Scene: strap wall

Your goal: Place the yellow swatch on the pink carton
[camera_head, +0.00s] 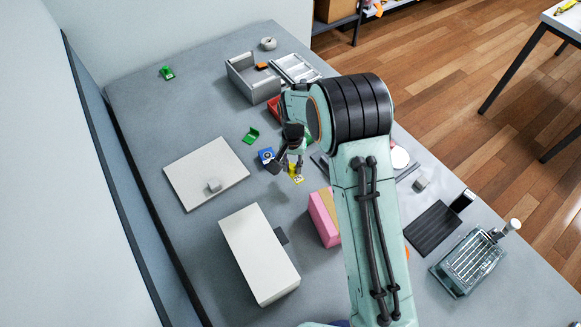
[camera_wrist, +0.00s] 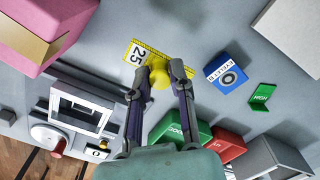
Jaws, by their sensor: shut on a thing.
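The yellow swatch (camera_wrist: 137,53) is a flat piece with a ruled yellow edge, a white patch marked "25" and a rounded yellow knob. My gripper (camera_wrist: 159,76) is shut on the knob, with one fingertip on each side. In the head view, my gripper (camera_head: 292,168) points down at mid-table, with the swatch (camera_head: 297,179) showing below it. I cannot tell whether the swatch touches the table. The pink carton (camera_head: 320,220) stands apart from it, nearer the head camera, partly hidden by my arm. In the wrist view the pink carton (camera_wrist: 62,18), with a tan face, is at upper left.
A blue box (camera_head: 266,155) and a green piece (camera_head: 251,134) lie close to my gripper. A white box (camera_head: 259,254) stands left of the carton. A flat pale board (camera_head: 206,173) bears a small grey block. Green (camera_wrist: 180,127) and red boxes lie close by in the wrist view.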

